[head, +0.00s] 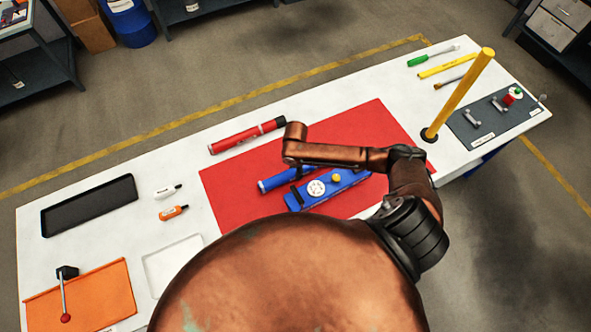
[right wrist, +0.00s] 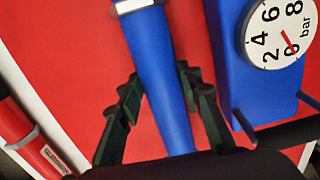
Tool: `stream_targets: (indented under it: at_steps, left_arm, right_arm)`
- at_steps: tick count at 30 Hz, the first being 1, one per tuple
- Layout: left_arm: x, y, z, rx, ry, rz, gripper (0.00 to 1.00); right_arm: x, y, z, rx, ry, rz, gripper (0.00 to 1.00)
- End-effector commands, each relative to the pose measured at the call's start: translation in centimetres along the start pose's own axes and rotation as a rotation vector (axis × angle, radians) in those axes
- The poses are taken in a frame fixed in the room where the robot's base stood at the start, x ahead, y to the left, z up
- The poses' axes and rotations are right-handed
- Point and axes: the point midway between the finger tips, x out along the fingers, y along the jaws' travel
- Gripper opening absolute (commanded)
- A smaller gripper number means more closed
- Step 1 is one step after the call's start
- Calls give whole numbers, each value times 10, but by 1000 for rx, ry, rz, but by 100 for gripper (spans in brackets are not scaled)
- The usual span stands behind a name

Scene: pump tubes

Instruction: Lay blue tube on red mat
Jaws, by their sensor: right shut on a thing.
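The blue tube (head: 274,183) is over the red mat (head: 235,185), beside the blue pump with a gauge (head: 335,188). I cannot tell whether it touches the mat. My right gripper (right wrist: 160,82) has its dark fingers on either side of the blue tube (right wrist: 158,60), shut on it. In the right wrist view the tube runs up the middle, with the pump and its dial (right wrist: 278,35) at the right and red mat (right wrist: 80,50) behind. In the head view my arm hides part of the tube and mat. My left gripper is not in view.
A red tube (head: 245,136) lies at the mat's upper left edge. A yellow post (head: 460,92) stands right of the mat. A black tray (head: 90,205), small bottles (head: 172,212) and an orange mat (head: 95,295) are at the left. The mat's upper part is clear.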

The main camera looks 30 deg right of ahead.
Motion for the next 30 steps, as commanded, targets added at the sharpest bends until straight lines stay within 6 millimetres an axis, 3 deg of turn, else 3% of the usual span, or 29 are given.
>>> stream_targets:
  at_steps: [6, 7, 13, 23, 30]
  left_arm:
    - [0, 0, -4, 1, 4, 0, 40]
    - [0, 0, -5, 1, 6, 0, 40]
    - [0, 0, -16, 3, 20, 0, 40]
    - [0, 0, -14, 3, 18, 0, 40]
    - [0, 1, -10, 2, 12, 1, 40]
  right_arm:
    - [1, 1, 0, 0, 0, 2, 0]
    - [1, 0, 0, 0, 0, 1, 35]
    - [1, 0, 0, 0, 0, 1, 49]
    - [-1, 0, 0, 0, 0, 1, 50]
    - [-33, 1, 0, -1, 1, 4, 50]
